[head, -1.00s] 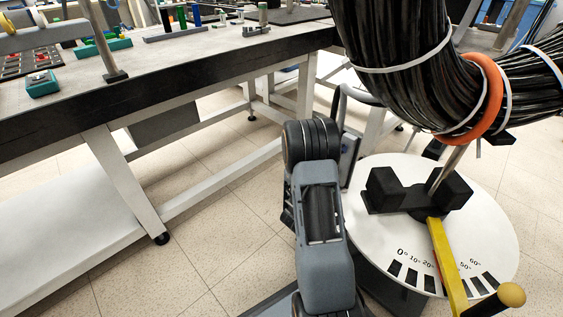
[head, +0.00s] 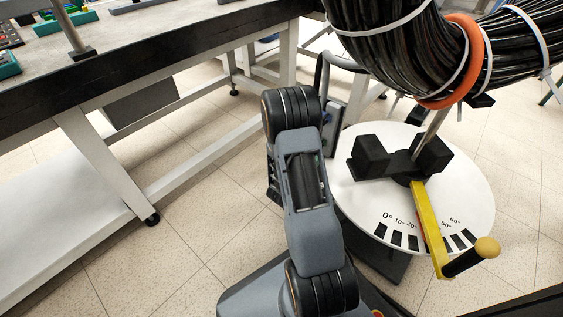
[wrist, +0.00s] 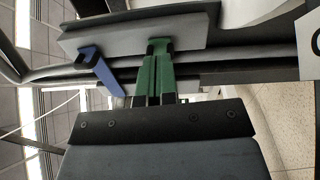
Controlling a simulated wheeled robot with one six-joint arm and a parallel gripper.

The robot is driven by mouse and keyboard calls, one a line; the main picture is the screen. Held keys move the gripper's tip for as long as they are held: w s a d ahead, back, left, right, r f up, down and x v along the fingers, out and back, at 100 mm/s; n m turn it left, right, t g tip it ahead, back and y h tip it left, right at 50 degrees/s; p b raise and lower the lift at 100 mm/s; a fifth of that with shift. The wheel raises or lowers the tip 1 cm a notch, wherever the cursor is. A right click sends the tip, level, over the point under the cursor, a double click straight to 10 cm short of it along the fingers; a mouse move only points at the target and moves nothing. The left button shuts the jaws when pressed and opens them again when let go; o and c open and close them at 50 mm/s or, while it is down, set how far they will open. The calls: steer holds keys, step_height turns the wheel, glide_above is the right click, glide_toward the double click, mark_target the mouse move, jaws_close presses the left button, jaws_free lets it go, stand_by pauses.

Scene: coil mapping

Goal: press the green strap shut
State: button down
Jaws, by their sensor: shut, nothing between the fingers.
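In the wrist view, the green strap (wrist: 161,46) is at the grey bar, upper middle. My gripper (wrist: 153,80) reaches up from its dark body to the strap, and its narrow fingers are together with no gap that I can make out. Green also runs down along the fingers, so I cannot tell where strap and fingers meet, nor whether the strap is closed. A blue strap (wrist: 100,70) hangs tilted from the same bar, left of my fingers. In the head view my gripper and the green strap are out of sight.
A thick black cable bundle (head: 385,60) with white ties and an orange ring (head: 470,65) hangs above a round white dial table (head: 350,200) with a yellow lever (head: 428,225). A long workbench (head: 150,62) fills the left.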

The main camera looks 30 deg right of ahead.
steer(key=p+v, duration=0.2)
steer(key=v, duration=0.9)
steer(key=shift+a, duration=0.4)
